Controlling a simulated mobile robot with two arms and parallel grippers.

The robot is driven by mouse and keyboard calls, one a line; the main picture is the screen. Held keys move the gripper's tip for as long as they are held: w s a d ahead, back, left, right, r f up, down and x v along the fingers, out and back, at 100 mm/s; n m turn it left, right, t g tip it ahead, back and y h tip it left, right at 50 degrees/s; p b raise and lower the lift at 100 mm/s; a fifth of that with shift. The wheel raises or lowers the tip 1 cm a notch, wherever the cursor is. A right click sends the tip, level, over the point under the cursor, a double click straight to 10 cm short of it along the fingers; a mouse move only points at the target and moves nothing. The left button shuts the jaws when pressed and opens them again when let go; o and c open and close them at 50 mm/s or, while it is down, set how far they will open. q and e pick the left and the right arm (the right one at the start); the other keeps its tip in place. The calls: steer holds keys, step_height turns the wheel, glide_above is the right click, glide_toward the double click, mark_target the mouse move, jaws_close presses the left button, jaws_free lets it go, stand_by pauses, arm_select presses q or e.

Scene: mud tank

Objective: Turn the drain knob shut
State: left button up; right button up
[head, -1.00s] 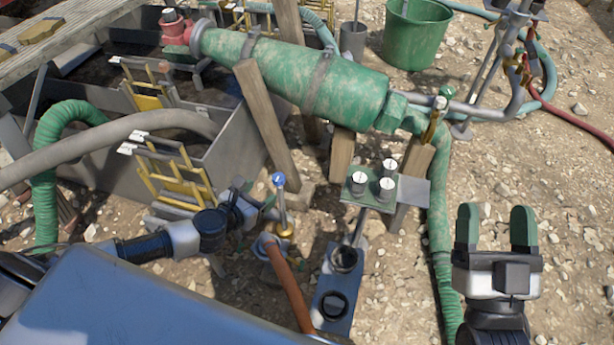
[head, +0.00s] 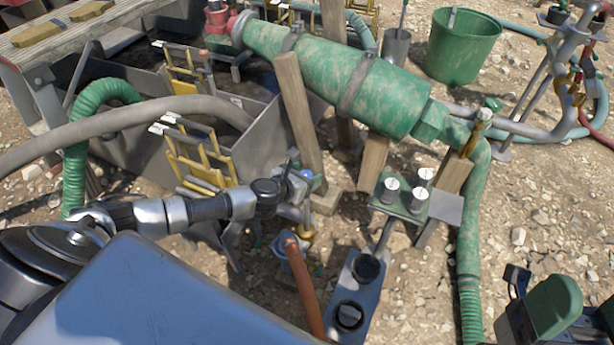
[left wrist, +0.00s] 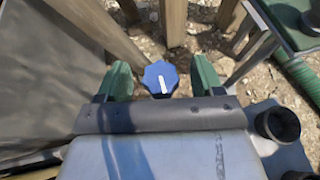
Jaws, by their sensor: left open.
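The drain knob (left wrist: 160,78) is blue and lobed, with a white line mark pointing roughly up and down in the left wrist view. In the head view the knob (head: 306,174) shows small, atop a post with a brass fitting, partly covered by my left gripper (head: 292,184). In the left wrist view my left gripper (left wrist: 160,70) is open, with one green finger on each side of the knob and a visible gap on both sides. My right gripper (head: 550,305) is at the lower right of the head view, partly cut off, far from the knob.
An orange hose (head: 303,285) runs just below the knob's post. A panel of white knobs (head: 413,217) and a grey box with dark round fittings (head: 352,300) stand to the right. Wooden posts (head: 300,120) rise close behind. A grey tank (head: 130,150) is at left.

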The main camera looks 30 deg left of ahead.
arm_select(q)
steer(key=shift+w+d+f, duration=0.1)
steer(key=shift+w+f, duration=0.1)
steer(key=shift+w, duration=0.25)
